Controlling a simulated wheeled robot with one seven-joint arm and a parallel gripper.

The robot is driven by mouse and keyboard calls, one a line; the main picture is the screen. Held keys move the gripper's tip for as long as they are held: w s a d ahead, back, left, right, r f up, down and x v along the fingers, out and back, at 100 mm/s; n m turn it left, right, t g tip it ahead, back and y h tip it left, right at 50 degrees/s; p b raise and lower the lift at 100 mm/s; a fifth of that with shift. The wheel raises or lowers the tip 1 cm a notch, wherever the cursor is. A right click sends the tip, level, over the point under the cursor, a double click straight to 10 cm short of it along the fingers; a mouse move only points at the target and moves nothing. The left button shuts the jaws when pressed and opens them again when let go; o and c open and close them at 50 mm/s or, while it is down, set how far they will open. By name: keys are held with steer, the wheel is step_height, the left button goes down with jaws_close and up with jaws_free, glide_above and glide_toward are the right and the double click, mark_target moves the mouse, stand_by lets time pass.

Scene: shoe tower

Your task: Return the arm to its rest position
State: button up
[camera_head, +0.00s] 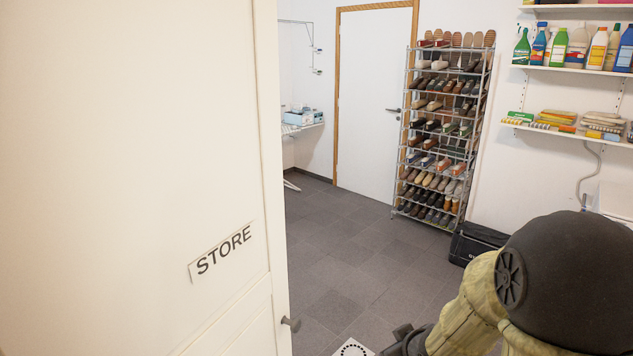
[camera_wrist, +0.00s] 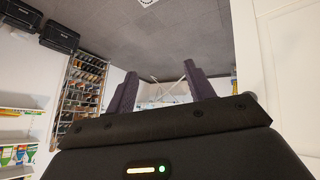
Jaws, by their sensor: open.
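My gripper (camera_wrist: 158,95) shows in the wrist view with its two dark purple fingers spread apart and nothing between them. The wrist picture is upside down, with the grey floor at the top. In the head view my arm is at the lower right, bent, with a black rounded joint and a yellowish sleeve. The gripper's fingertips are not clear in that view.
A cream door (camera_head: 140,120) marked STORE stands close on the left. A tall shoe rack (camera_head: 407,125) full of shoes stands at the back, with a black case (camera_head: 478,243) beside it. Wall shelves (camera_head: 570,71) hold bottles at right. The middle floor (camera_head: 345,245) is clear.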

steer(key=s+a+r+m+g+p, duration=0.1)
steer(key=s+r+m+g, duration=0.1)
steer(key=s, duration=0.4)
steer(key=s+a+r+m+g+h+p, duration=0.1)
steer(key=s+r+m+g+p, duration=0.1)
steer(key=s, duration=0.5)
steer(key=shift+r+m+g, duration=0.15)
steer(key=shift+m+g, duration=0.55)
steer(key=shift+m, duration=0.1)
